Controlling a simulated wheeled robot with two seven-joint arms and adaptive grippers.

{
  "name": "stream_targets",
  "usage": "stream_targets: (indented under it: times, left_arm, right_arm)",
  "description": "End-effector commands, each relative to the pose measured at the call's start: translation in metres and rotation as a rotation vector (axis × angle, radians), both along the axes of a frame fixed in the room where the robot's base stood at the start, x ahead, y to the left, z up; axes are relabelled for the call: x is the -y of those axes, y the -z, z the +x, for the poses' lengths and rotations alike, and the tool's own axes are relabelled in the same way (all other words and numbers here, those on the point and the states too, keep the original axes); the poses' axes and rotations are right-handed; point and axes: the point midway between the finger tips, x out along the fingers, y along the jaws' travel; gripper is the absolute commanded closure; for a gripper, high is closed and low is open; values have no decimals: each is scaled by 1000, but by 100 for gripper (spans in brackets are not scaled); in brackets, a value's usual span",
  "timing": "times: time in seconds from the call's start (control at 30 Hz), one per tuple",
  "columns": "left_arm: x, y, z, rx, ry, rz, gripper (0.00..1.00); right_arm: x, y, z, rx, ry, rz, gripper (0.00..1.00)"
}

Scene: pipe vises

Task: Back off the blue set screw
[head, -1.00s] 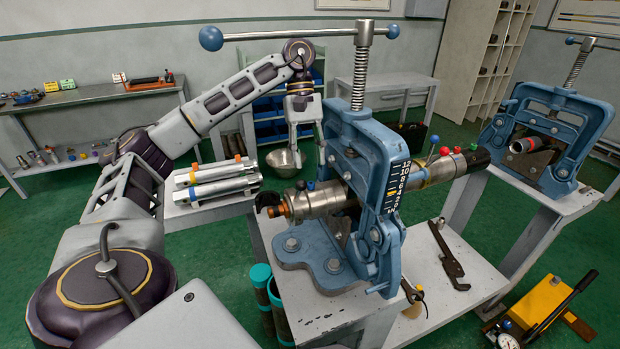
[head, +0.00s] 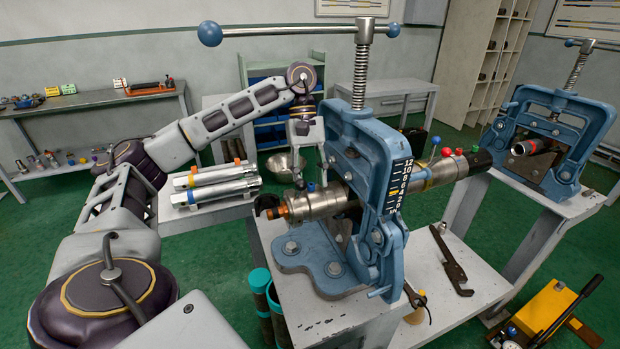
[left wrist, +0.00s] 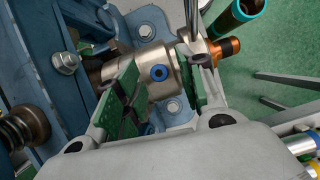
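A steel pipe fitting (head: 325,203) is clamped in the near blue pipe vise (head: 370,160), its copper-coloured end pointing left. The blue set screw (head: 311,187) sits on top of the fitting. In the left wrist view the blue set screw (left wrist: 159,72) is a blue ring with a dark centre on the fitting (left wrist: 148,78). My left gripper (head: 310,170) points down just above the fitting. Its green-padded fingers are apart on either side of the screw, with nothing between them touching it that I can see. My right gripper is not in view.
The vise's long handle and threaded spindle (head: 361,75) rise beside my left arm. A coloured-knob section (head: 450,165) of the pipe extends right. A wrench (head: 450,260) lies on the bench's right side.

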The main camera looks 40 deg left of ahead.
Motion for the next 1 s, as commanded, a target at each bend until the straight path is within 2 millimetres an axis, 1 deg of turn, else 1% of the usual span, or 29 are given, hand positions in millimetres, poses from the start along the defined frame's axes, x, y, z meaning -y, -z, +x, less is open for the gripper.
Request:
stream_targets:
  times: [0.3,0.37,0.6,0.63,1.0]
  left_arm:
    - [1,1,0,1,0,0,61]
    - [1,1,0,1,1,-1,68]
    - [1,1,0,0,1,0,98]
    - [1,1,0,0,1,0,100]
    - [1,1,0,2,-25,0,100]
  right_arm:
    - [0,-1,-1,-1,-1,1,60]
    - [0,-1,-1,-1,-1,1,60]
    - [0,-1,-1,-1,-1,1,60]
    - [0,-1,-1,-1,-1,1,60]
    - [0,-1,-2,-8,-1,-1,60]
